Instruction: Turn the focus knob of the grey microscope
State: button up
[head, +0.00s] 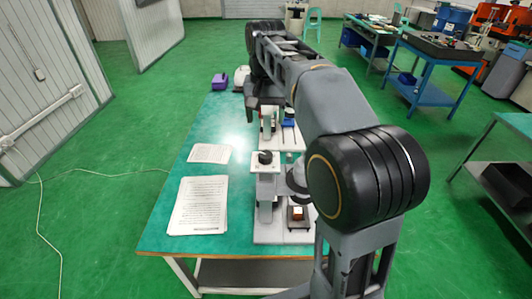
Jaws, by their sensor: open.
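A grey-and-white instrument (264,186), which looks like the microscope, stands upright on a white base at the table's near end. A black round knob (265,157) sits on its top; I cannot tell whether this is the focus knob. My arm hides its right side. A second white instrument (267,124) stands behind it, partly covered by my arm. My gripper (255,101) points down near the table's far part, beyond the near instrument and apart from it. It is open, and I see nothing between its fingers.
The green table (208,168) carries printed sheets (198,205) and a smaller paper (210,153) on its left. A purple box (219,81) and a white object (241,76) stand at its far end. A blue workbench (440,72) stands apart at the right. The left floor is mostly clear.

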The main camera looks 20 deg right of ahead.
aim_at(266, 155)
notch_tip(266, 155, down, 13)
jog(key=shift+r, duration=0.1)
dwell(0.4)
jog(key=shift+c, duration=0.3)
jog(key=c, duration=0.9)
jog(key=n, duration=0.5)
jog(key=shift+p, duration=0.3)
jog(key=o, duration=1)
jog(key=shift+c, duration=0.2)
notch_tip(266, 155, up, 14)
